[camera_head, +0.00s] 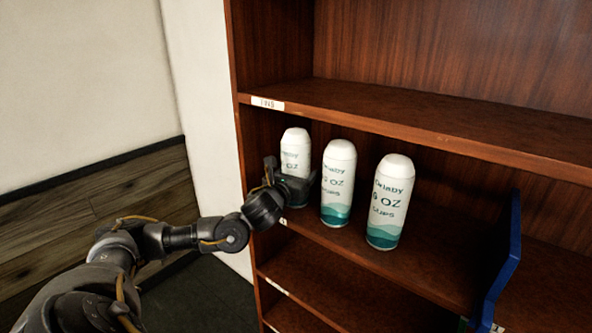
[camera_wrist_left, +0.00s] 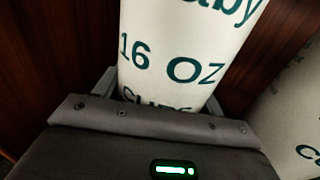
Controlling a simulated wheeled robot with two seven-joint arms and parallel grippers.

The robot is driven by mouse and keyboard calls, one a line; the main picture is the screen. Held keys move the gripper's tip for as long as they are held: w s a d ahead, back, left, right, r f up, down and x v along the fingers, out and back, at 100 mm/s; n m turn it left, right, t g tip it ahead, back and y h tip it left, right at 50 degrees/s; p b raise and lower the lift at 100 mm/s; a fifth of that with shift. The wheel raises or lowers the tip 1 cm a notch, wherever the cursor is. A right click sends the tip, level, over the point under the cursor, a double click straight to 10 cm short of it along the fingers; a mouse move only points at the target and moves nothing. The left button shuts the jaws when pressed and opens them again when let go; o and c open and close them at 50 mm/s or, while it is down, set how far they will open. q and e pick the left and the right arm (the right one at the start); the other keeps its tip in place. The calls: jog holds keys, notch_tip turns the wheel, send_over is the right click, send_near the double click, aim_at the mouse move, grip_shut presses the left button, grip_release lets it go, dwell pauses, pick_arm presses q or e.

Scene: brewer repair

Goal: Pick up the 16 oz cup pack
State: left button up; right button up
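The 16 oz cup pack is a white, round-topped sleeve with teal print. In the left wrist view, the cup pack (camera_wrist_left: 178,45) reads "16 OZ" and stands between my left gripper's fingers (camera_wrist_left: 160,98). In the head view, this cup pack (camera_head: 296,146) is the leftmost of three on the middle shelf, and my left gripper (camera_head: 291,186) is at its lower half, hiding part of it. The fingers flank the pack closely, but whether they press on it cannot be told. My right gripper is not in view.
A second cup pack (camera_head: 338,180) stands just right of my left gripper, and a third pack (camera_head: 390,203) further right. A shelf board (camera_head: 420,117) is above them. A blue divider (camera_head: 503,265) stands at the right. The cabinet's left side panel (camera_head: 243,160) is close to my gripper.

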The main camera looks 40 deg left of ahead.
pick_arm(q)
jog(key=c, duration=0.7)
jog(key=shift+c, duration=0.2)
jog(key=shift+r, duration=0.2)
